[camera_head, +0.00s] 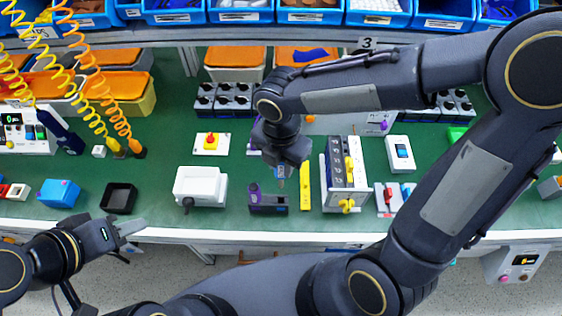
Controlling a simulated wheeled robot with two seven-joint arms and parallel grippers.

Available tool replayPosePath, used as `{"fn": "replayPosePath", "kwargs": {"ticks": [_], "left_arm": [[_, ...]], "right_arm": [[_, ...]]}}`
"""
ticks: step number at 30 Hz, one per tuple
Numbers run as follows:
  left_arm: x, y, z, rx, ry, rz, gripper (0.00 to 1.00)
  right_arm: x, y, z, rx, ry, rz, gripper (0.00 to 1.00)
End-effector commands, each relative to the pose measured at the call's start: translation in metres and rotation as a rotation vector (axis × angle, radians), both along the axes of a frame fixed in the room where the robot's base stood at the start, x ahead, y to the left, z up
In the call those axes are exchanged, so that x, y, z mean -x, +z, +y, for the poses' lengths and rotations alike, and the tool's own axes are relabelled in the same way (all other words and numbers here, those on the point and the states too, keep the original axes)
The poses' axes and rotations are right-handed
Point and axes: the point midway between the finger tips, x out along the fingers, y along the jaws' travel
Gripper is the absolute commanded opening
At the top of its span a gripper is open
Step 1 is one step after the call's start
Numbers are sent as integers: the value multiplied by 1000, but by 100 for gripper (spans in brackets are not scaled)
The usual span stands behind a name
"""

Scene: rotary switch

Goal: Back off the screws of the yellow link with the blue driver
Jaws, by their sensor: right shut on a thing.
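My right gripper (281,166) points down over the middle of the green bench. It is shut on a small blue driver (280,172), mostly hidden under the gripper and wrist. A dark holder with a purple piece (268,203) stands just below the gripper. A narrow yellow bar (305,187), which may be the yellow link, stands just right of the gripper; its screws are too small to make out. My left gripper (130,229) is over the bench's front edge at the left, away from these things; its finger gap is unclear.
A panel with dark knobs and a yellow knob (347,205) stands right of the yellow bar. A white box (201,187) stands left of the holder. A black tray (118,198) and blue box (59,193) sit further left. My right arm covers the bench's right side.

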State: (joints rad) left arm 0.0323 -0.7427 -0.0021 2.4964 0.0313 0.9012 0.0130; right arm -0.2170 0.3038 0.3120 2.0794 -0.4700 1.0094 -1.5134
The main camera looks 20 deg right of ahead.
Motion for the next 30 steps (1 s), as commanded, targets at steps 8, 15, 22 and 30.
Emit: {"fn": "replayPosePath", "kwargs": {"ticks": [8, 15, 22, 30], "left_arm": [[0, 16, 0, 0, 0, 0, 36], [0, 27, 0, 0, 0, 0, 36], [0, 32, 0, 0, 0, 0, 36], [0, 31, 0, 0, 0, 0, 36]], "right_arm": [[0, 17, 0, -1, 0, -1, 0], [0, 29, 0, -1, 0, -1, 0], [0, 34, 0, -1, 0, -1, 0], [0, 34, 0, -1, 0, -1, 0]]}}
